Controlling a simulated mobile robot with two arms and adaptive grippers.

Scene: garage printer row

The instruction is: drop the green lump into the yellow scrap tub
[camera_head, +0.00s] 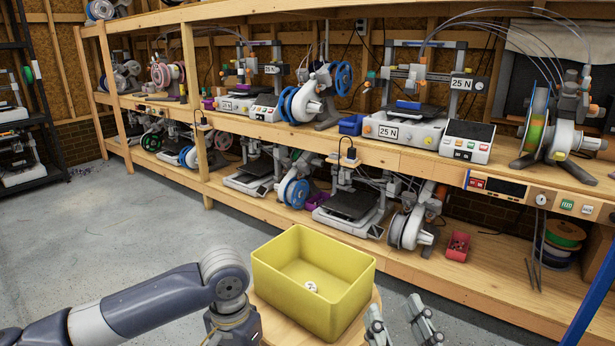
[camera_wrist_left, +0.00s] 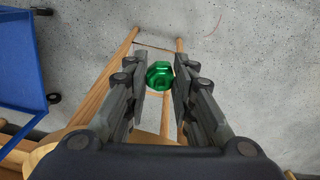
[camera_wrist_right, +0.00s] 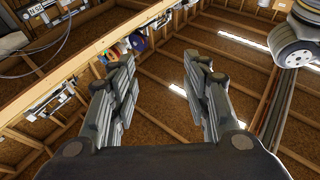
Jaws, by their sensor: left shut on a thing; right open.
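The yellow scrap tub (camera_head: 345,301) stands on a round wooden stool (camera_head: 373,302) in the head view. Its top is open and a small whitish piece (camera_head: 311,287) lies on its floor. My left arm comes in from the left and its wrist is beside the tub's left front. In the left wrist view my left gripper (camera_wrist_left: 159,83) is shut on the shiny green lump (camera_wrist_left: 159,73), with floor and stool legs behind it. The head view does not show the lump or the left fingers. My right gripper (camera_head: 400,326) is open and empty, right of the tub.
A long wooden workbench (camera_head: 340,145) with several printers and spools runs behind the tub. A small red bin (camera_head: 457,246) sits on its lower shelf. A blue cart (camera_wrist_left: 22,60) shows in the left wrist view. Grey floor (camera_head: 130,235) is clear at left.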

